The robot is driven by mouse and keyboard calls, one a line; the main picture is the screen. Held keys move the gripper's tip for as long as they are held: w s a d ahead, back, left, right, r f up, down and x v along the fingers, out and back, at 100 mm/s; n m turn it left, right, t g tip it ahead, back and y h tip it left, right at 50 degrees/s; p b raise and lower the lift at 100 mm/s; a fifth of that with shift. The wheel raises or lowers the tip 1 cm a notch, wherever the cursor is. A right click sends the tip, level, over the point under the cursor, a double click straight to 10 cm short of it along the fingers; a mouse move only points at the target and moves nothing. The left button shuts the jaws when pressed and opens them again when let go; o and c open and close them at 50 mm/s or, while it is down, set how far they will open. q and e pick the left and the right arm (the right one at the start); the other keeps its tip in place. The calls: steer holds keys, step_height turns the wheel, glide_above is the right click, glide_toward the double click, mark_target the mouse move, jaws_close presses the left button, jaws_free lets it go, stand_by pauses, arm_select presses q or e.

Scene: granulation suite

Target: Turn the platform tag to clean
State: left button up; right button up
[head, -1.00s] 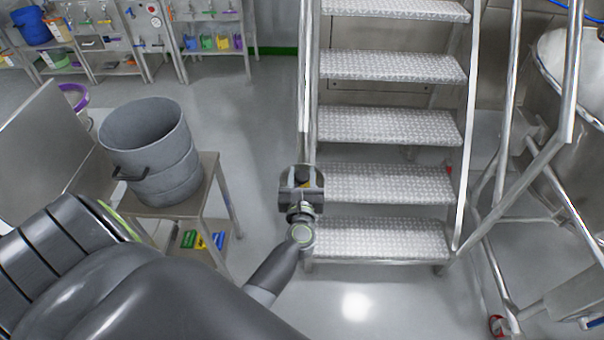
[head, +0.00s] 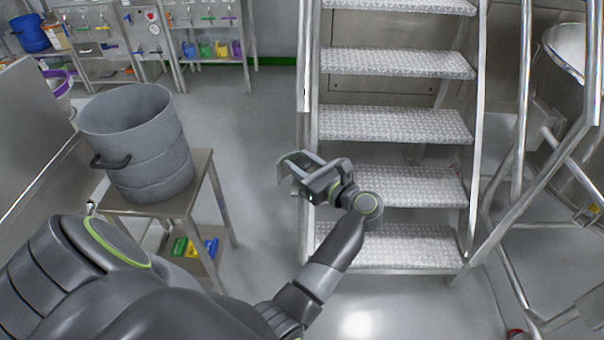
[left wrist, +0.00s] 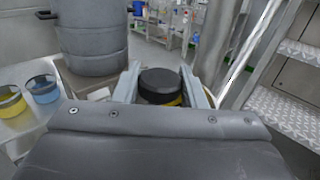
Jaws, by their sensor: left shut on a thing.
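My left gripper (head: 291,167) is in front of the left rail of the steel stair platform (head: 395,123), its fingers pointing left in the head view. In the left wrist view the gripper (left wrist: 162,82) is shut on a round black-topped thing (left wrist: 162,80) with a yellow band below the top. The fingers stand on either side of it. In the head view this thing cannot be made out between the fingers. I cannot make out a platform tag or its clean side in either view. My right gripper is not in view.
A grey drum (head: 138,143) stands on a steel table (head: 180,205) at left, with coloured items (head: 195,248) on its lower shelf. Racks with tools (head: 150,35) line the back wall. Steel pipe framing (head: 545,170) stands at right. The floor between table and stairs is clear.

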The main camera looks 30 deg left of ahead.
arm_select(q)
steer(key=shift+r+n+g+b, duration=0.1)
steer(key=shift+n+g+b, duration=0.3)
steer(key=shift+g+b, duration=0.2)
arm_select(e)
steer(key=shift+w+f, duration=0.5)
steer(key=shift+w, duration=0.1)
arm_select(q)
steer(key=o, duration=1)
steer(key=shift+c, duration=0.2)
